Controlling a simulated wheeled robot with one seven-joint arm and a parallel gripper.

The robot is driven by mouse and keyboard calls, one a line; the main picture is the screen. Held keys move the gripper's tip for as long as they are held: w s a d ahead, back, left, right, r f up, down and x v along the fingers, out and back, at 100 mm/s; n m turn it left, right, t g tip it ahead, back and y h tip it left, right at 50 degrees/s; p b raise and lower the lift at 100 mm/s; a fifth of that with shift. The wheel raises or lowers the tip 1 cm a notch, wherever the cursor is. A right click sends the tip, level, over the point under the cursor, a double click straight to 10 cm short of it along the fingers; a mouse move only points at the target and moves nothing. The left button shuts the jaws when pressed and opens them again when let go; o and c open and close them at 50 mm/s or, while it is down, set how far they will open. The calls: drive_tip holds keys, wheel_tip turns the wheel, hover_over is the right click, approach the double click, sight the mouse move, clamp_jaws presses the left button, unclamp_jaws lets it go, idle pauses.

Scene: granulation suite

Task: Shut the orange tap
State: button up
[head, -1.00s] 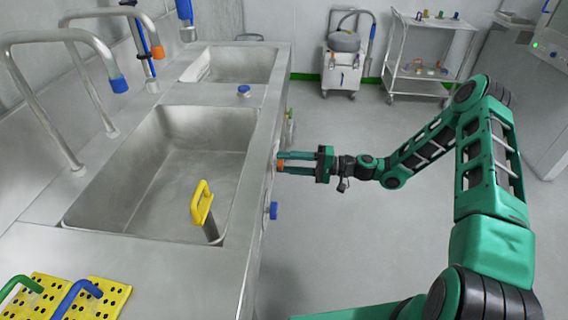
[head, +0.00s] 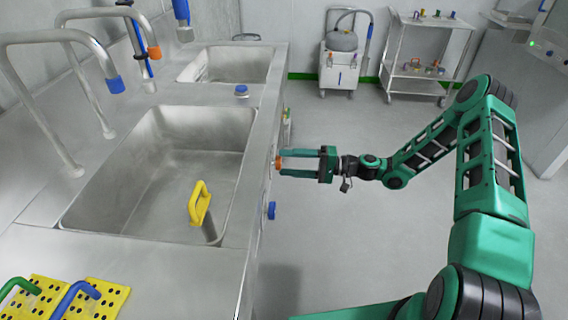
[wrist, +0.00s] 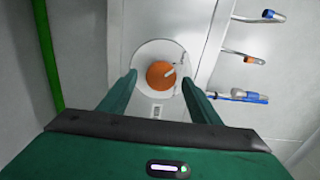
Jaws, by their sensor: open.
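The orange tap (head: 278,162) is a round knob on the front panel of the steel sink unit. In the wrist view it is an orange disc (wrist: 158,76) with a pale pointer mark slanting to the upper right, set on a round white plate. My gripper (head: 284,163) is level with it at the sink front. Its jaws are open, one finger on each side of the knob in the wrist view (wrist: 160,82). I cannot tell whether either finger touches it.
A blue knob (head: 271,210) sits nearer on the same front panel. Spouts with blue and orange tips stand over the basins.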

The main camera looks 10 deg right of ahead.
drive_tip(key=s+d, duration=0.1)
drive_tip(key=d, duration=0.8)
drive_tip(key=shift+s+d, duration=0.15)
drive_tip(key=shift+s, duration=0.15)
drive_tip(key=s+d+r+g+h, duration=0.1)
drive_tip(key=s+d+r+h, duration=0.4)
drive_tip(key=s, duration=0.3)
drive_tip(key=s+d+r+m+g+h, duration=0.1)
drive_tip(key=s+d+r+h, duration=0.4)
drive_tip(key=s, duration=0.4)
drive_tip(key=s+d+r+g+h, duration=0.1)
drive_tip(key=s+d+r+h, duration=0.4)
drive_tip(key=s+d, duration=0.3)
drive_tip(key=shift+s+d+m+g+h, duration=0.3)
drive_tip(key=shift+s+d+g+h, duration=0.1)
drive_tip(key=shift+d+h, duration=0.25)
drive_tip(key=s+r+m, duration=0.1)
drive_tip(key=s, duration=0.2)
drive_tip(key=s+d+r+m, duration=0.1)
drive_tip(key=s, duration=0.3)
drive_tip(key=s+d+r+h, duration=0.1)
drive_tip(key=s+r, duration=0.1)
drive_tip(key=s, duration=0.2)
drive_tip(key=shift+d+m, duration=0.1)
drive_tip(key=shift+m, duration=0.3)
drive_tip(key=shift+c, duration=0.3)
